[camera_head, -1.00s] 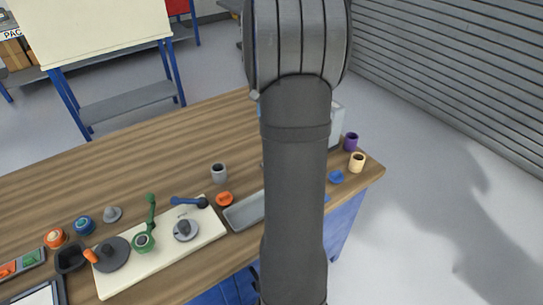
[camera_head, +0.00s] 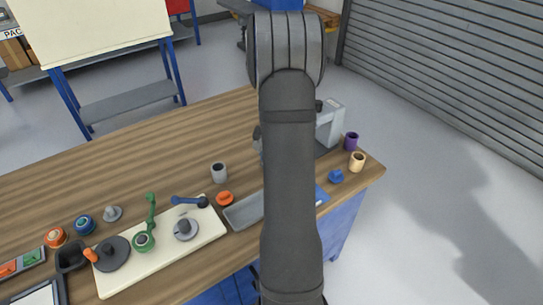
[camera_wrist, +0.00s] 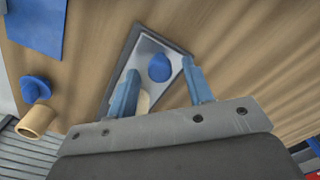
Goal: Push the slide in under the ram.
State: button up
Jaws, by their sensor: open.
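My gripper (camera_wrist: 160,70) is open in the wrist view, its two blue fingers apart and pointing down toward a grey, dark-edged plate (camera_wrist: 147,52). A rounded blue piece (camera_wrist: 159,67) shows on the plate between the fingertips, and I cannot tell whether they touch it. A cream piece (camera_wrist: 143,102) shows partly between the fingers, lower down. I cannot tell which part is the slide. In the head view a grey press-like housing (camera_head: 330,125) stands at the table's right end, partly behind my arm. The ram cannot be made out, and my gripper is hidden there.
A grey tray (camera_head: 243,212) and a cream board (camera_head: 205,238) with several parts lie left of my arm. The table's back left is clear.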

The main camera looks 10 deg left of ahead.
jog(key=shift+f, duration=0.15)
grip_shut()
jog(key=w+d, duration=0.5)
dwell(0.4)
grip_release()
notch_tip(320, 180, up, 18)
jog(key=shift+f, duration=0.25)
